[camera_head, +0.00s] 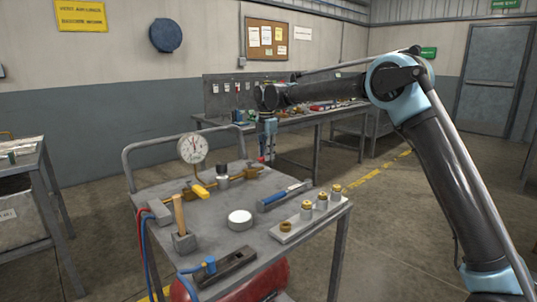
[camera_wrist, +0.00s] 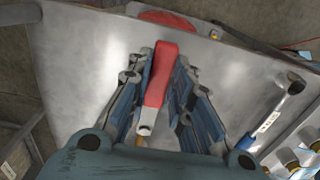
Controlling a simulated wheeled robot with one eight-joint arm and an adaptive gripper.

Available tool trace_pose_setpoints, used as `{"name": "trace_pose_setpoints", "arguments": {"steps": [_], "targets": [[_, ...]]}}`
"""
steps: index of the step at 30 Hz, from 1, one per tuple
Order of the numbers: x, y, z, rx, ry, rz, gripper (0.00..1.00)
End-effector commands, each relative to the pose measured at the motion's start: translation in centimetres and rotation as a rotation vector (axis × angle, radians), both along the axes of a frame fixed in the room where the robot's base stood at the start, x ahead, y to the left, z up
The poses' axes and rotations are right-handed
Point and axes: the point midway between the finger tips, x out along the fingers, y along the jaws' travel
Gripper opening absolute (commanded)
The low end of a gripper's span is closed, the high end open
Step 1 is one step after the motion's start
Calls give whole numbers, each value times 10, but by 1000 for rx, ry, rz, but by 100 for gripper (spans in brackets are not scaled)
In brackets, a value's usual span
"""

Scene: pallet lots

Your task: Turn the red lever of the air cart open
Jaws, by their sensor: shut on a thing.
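The air cart (camera_head: 215,245) is a grey metal cart with a brass pipe line (camera_head: 190,187) across its top. The red lever (camera_wrist: 161,75) lies lengthwise between my fingers in the wrist view, its pale end toward my palm. Only a small red bit of it shows in the head view, beneath the fingers. My gripper (camera_head: 267,156) reaches down at the far right end of the pipe and is shut on the red lever. The wrist view shows both blue finger pads along its sides (camera_wrist: 165,62). The lever's pivot is mostly hidden.
A blue-handled tool (camera_head: 285,195), a white round lid (camera_head: 240,219) and a block with brass fittings (camera_head: 306,217) lie nearer. A workbench (camera_head: 300,112) stands behind.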

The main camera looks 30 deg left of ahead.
Motion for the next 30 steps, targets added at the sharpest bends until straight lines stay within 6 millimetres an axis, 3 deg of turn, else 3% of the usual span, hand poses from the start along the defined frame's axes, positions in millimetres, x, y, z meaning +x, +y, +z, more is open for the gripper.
{"name": "trace_pose_setpoints", "arguments": {"steps": [3,4,6,7,20,30], "targets": [[6,2,0,7,-9,-1,0],[5,2,0,7,-9,-1,22],[5,2,0,6,-8,-1,38],[5,2,0,6,-8,-1,40],[1,2,7,4,-3,1,40],[4,1,65,4,-3,1,40]]}}
